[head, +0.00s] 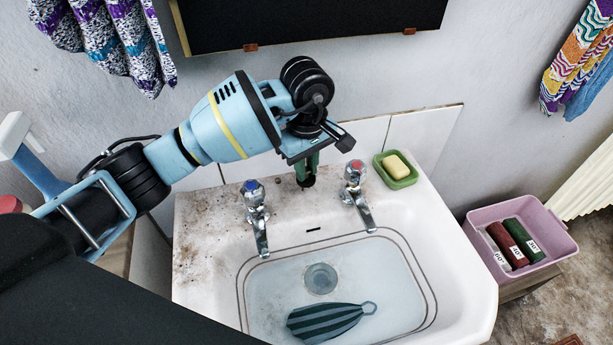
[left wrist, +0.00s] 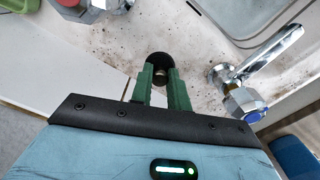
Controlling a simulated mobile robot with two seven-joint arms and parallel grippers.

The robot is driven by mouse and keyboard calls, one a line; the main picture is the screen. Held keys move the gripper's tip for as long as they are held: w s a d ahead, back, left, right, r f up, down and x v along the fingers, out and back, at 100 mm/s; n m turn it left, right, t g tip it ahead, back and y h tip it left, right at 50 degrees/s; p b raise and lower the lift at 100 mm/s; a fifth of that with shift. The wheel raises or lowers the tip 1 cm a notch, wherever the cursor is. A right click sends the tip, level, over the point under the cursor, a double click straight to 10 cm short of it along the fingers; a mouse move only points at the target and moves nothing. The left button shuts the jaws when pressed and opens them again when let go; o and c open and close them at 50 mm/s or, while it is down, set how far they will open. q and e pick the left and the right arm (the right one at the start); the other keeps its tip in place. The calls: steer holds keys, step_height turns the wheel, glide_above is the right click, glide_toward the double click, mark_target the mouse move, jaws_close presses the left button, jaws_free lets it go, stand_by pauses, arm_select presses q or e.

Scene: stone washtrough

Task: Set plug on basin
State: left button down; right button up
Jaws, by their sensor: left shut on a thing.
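My left gripper (head: 306,175) is above the back ledge of the basin, between the two taps. Its green fingers are shut on the plug (head: 307,183), a small black round piece. In the left wrist view, the plug (left wrist: 160,60) sits between the tips of the gripper (left wrist: 160,80). I cannot tell whether the plug touches the ledge. The white basin (head: 455,245) has a stained left side and holds water. Its round drain (head: 320,278) shows on the bottom. My right gripper is not in view.
The blue-marked tap (head: 256,208) and red-marked tap (head: 355,185) flank the gripper. A green dish (head: 400,183) with yellow soap (head: 397,166) stands at the back right. A pink crate (head: 558,232) with several rolls is at the right.

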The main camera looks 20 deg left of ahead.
mark_target(307, 170)
arm_select(q)
step_height(307, 170, down, 3)
steer(key=shift+f, duration=0.2)
steer(key=shift+f, duration=0.2)
steer(key=c, duration=1.3)
jaws_free()
steer(key=shift+c, duration=0.2)
